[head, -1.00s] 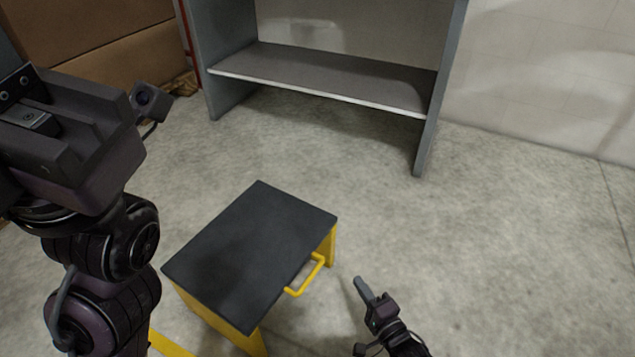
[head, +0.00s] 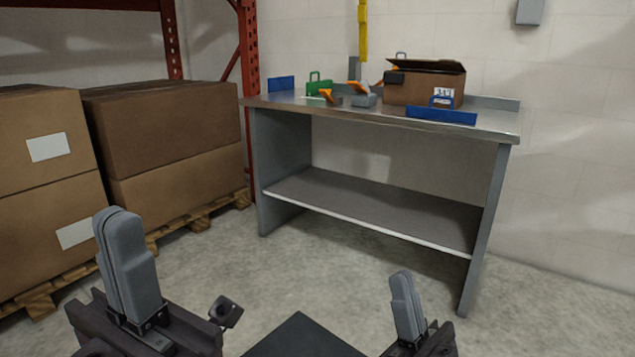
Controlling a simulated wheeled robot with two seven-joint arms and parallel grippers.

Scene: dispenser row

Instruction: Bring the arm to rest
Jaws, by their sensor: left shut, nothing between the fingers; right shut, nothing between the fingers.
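My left gripper (head: 128,268) stands upright at the lower left, its grey fingers together and empty. My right gripper (head: 406,305) stands upright at the lower middle right, also shut with nothing in it. Both are in front of the workbench and apart from it. The lower parts of both arms are cut off by the bottom edge of the view.
A metal workbench (head: 377,205) holds a cardboard box (head: 412,90), a green item (head: 318,84), blue pieces (head: 441,115) and orange-handled tools. Large cartons (head: 165,140) on pallets stand left. Floor before the bench is clear.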

